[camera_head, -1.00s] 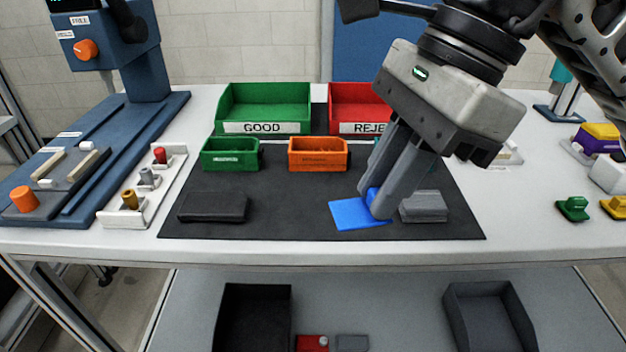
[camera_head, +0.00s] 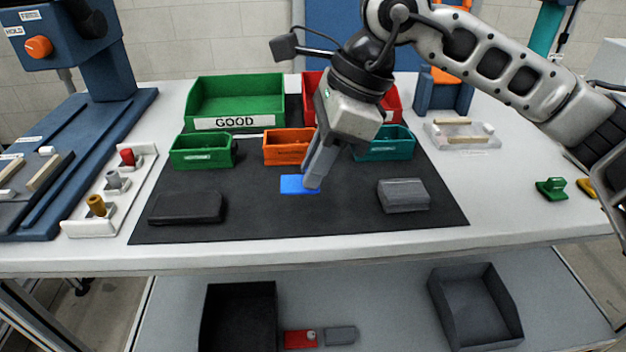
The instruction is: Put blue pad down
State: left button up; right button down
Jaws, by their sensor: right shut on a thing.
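The blue pad (camera_head: 294,184) is a flat blue piece at the middle of the black mat (camera_head: 260,222), in front of the orange bin. My right gripper (camera_head: 312,184) comes down from the upper right and is shut on the pad's right part. The fingers hide that part of the pad. I cannot tell whether the pad touches the mat or is held just above it. My left gripper is not in view.
Green (camera_head: 203,152), orange (camera_head: 287,147) and teal (camera_head: 385,144) small bins stand behind the pad. A dark block (camera_head: 187,208) lies left and a grey block (camera_head: 404,195) right. The large GOOD bin (camera_head: 236,100) is at the back. The mat's front middle is clear.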

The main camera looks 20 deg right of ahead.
jog(key=shift+w+f, duration=0.2)
jog(key=shift+f, duration=0.1)
jog(key=f, duration=0.3)
jog(key=shift+w+f, duration=0.1)
jog(key=shift+w, duration=0.25)
jog(key=shift+f, duration=0.35)
